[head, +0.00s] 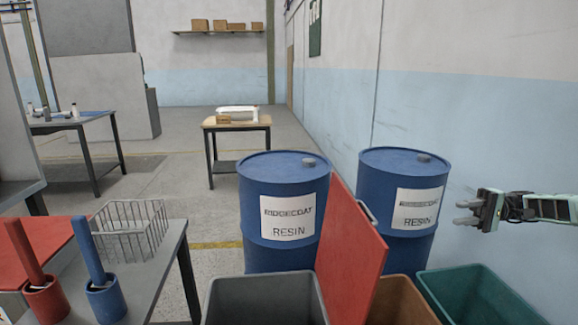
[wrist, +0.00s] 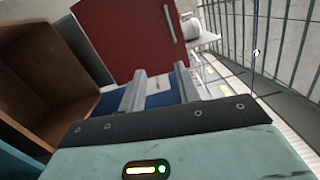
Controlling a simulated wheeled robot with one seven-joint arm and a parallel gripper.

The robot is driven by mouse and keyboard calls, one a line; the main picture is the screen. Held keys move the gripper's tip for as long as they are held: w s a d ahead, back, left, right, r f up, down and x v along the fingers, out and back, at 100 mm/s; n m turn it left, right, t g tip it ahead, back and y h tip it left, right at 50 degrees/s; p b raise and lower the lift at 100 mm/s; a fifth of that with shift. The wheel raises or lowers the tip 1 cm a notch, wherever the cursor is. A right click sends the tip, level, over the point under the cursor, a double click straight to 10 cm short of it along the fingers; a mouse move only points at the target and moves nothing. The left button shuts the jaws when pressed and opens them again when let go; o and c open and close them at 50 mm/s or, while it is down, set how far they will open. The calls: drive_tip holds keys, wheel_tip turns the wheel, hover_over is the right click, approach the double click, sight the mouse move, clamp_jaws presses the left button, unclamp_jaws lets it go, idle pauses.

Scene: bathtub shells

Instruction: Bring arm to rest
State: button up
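My gripper (head: 461,212) is at the right of the head view, raised in the air beside the blue wall, its fingers pointing left. In the wrist view my gripper (wrist: 160,80) has its two grey fingers apart, with nothing held between them. Blue shows between and behind the fingers. The arm reaches in from the right edge of the head view, and the rest of it is out of view.
Two blue resin drums (head: 282,245) stand left of my gripper. Below are a grey bin (head: 268,284), a brown bin (head: 402,290), a green bin (head: 470,283) and an upright red panel (head: 350,240). A wire basket (head: 130,230) sits on the left table.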

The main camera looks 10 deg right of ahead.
drive_tip(key=s+a+f+g+h, duration=0.1)
drive_tip(key=s+a+h, duration=0.1)
drive_tip(key=a+h, duration=0.35)
drive_tip(key=s+a+f+h, duration=0.1)
drive_tip(key=s+a+h, duration=0.1)
drive_tip(key=a, duration=0.6)
drive_tip(key=s+a+f+g+h, duration=0.1)
drive_tip(key=s+a+h, duration=0.1)
drive_tip(key=a+h, duration=0.35)
drive_tip(key=s+a+r+t+h, duration=0.1)
drive_tip(key=s+r+t+h, duration=0.15)
drive_tip(key=s, duration=0.55)
drive_tip(key=s+r+t+h, duration=0.1)
drive_tip(key=s+t+h, duration=0.2)
drive_tip(key=s, duration=0.5)
drive_tip(key=s+a+r+n+g+p, duration=0.1)
drive_tip(key=s+a+r+n+p, duration=0.3)
drive_tip(key=a, duration=0.5)
drive_tip(key=s+a+r+n+g+p, duration=0.1)
drive_tip(key=s+a+r+n+p, duration=0.3)
drive_tip(key=s+a+r+p, duration=0.3)
wheel_tip(320, 180, up, 2)
drive_tip(key=s+a+y, duration=0.1)
drive_tip(key=s+a, duration=0.1)
drive_tip(key=shift+s, duration=0.35)
drive_tip(key=shift+a, duration=0.2)
